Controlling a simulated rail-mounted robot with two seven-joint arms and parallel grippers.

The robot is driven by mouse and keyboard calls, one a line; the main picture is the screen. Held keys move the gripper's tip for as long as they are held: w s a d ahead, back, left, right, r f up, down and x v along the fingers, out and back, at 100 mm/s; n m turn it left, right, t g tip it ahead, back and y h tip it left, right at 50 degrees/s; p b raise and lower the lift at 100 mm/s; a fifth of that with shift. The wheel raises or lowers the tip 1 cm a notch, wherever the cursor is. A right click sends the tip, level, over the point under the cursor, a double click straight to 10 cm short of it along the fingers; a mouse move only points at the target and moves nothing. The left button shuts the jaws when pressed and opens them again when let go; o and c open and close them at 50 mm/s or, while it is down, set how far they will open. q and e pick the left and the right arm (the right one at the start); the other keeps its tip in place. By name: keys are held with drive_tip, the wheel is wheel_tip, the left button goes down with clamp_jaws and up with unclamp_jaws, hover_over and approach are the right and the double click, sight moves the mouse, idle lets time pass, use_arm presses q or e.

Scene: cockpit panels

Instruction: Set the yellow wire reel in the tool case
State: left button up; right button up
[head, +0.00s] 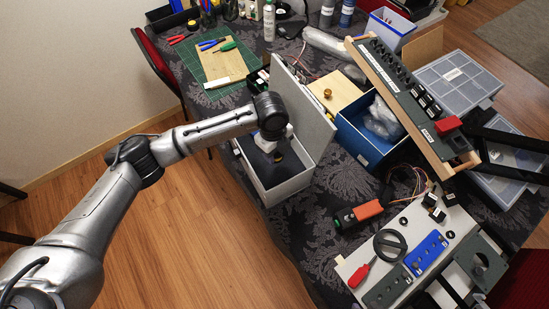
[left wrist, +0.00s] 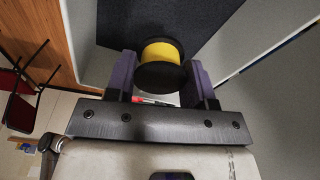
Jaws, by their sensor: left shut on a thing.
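The yellow wire reel (left wrist: 160,52), with black end flanges, is between the two purple-grey fingers of my left gripper (left wrist: 161,70) in the left wrist view. The gripper is shut on it. In the head view my left gripper (head: 276,153) points down into the open tool case (head: 290,188), a light grey box with a dark lining and a raised lid (head: 305,110). The reel is mostly hidden by the gripper there. The dark lining (left wrist: 205,25) lies beyond the reel; I cannot tell whether the reel touches it. My right gripper is not in view.
The raised lid stands along the case's right side. A blue box (head: 370,140) stands right of it. A tilted switch panel (head: 415,100) and clear organisers (head: 460,80) are at the right. A green cutting mat (head: 215,65) lies behind the case. Wooden floor is open at front left.

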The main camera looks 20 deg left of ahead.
sight(277, 166)
use_arm(q)
wheel_tip(277, 166, down, 6)
drive_tip(key=shift+r+b, duration=0.1)
drive_tip(key=shift+b, duration=0.4)
drive_tip(key=shift+f, duration=0.25)
drive_tip(key=o, duration=0.9)
drive_tip(key=shift+f, duration=0.1)
drive_tip(key=r, duration=0.3)
drive_tip(key=r+p, duration=0.1)
drive_tip(key=r, duration=0.3)
drive_tip(key=a+r, duration=0.1)
drive_tip(key=r, duration=0.3)
drive_tip(key=shift+w+a+p, duration=0.1)
drive_tip(key=shift+w+p, duration=0.25)
drive_tip(key=shift+p, duration=0.05)
drive_tip(key=shift+a+r, duration=0.1)
drive_tip(key=shift+r, duration=0.5)
